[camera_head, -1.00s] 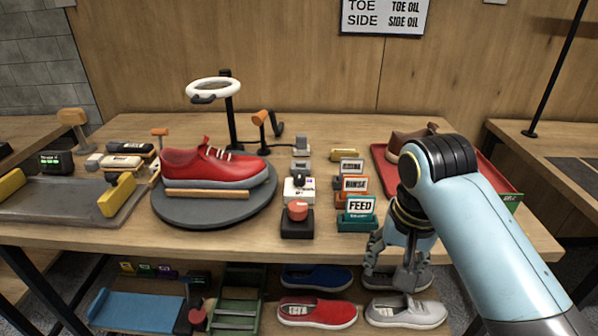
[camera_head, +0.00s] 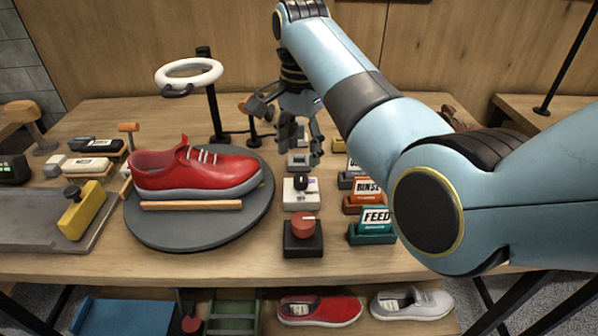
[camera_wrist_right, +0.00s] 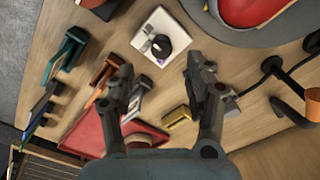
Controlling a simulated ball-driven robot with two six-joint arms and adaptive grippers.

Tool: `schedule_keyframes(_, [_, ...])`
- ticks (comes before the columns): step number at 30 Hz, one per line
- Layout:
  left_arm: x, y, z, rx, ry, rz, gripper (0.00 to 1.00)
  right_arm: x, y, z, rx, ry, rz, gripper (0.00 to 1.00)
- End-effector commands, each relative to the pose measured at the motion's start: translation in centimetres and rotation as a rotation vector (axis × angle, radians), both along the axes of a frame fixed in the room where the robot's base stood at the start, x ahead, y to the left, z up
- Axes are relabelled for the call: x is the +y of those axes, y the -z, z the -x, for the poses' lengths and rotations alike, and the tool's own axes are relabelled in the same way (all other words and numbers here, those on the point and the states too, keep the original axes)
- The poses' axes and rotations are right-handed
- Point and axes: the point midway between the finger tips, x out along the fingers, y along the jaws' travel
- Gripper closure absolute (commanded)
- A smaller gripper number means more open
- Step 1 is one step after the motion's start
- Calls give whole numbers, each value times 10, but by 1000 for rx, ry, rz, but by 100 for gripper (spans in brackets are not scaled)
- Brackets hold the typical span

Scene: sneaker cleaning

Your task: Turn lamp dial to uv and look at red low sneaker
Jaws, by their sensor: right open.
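The red low sneaker (camera_head: 196,169) sits on a round dark grey turntable (camera_head: 150,233), beside a wooden bar. The white ring lamp (camera_head: 188,76) stands on a black post behind it. A white box with a black dial (camera_head: 301,184) is right of the turntable; it also shows in the right wrist view, where the black dial (camera_wrist_right: 161,46) is on top. My right gripper (camera_head: 300,150) is open and empty, above and behind the dial box. In the right wrist view its fingers (camera_wrist_right: 160,85) are apart, with the dial beyond them. My left gripper is not in view.
A red knob on a black base (camera_head: 303,235) stands in front of the dial box. Label holders, including FEED (camera_head: 373,225) and RINSE (camera_head: 366,192), stand to the right. A grey tray with a yellow block (camera_head: 81,210) is at left. Shoes lie on the lower shelf.

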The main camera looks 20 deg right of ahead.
Motion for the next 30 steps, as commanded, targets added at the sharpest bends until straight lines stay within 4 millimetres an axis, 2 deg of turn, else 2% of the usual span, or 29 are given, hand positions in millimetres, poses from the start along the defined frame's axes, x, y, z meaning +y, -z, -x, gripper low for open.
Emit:
schedule_keyframes(1, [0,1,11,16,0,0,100,-1,12,1,3,0,1,47])
schedule_keyframes(4, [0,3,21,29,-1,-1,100,-1,33,1,3,0,1,47])
schedule_keyframes(7, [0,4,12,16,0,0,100,-1,50,1,3,0,1,47])
schedule_keyframes(10, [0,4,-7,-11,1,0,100,-1,64,0,2,-1,1,47])
schedule_keyframes(12, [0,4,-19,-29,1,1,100,-1,69,0,1,-1,0,47])
schedule_keyframes(15, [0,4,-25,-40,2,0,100,-1,74,0,-1,-1,0,47])
schedule_keyframes(23, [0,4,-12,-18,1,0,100,-1,74,0,-1,-1,0,47])
schedule_keyframes(30, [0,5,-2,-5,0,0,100,-1,74,0,-1,-1,0,78])
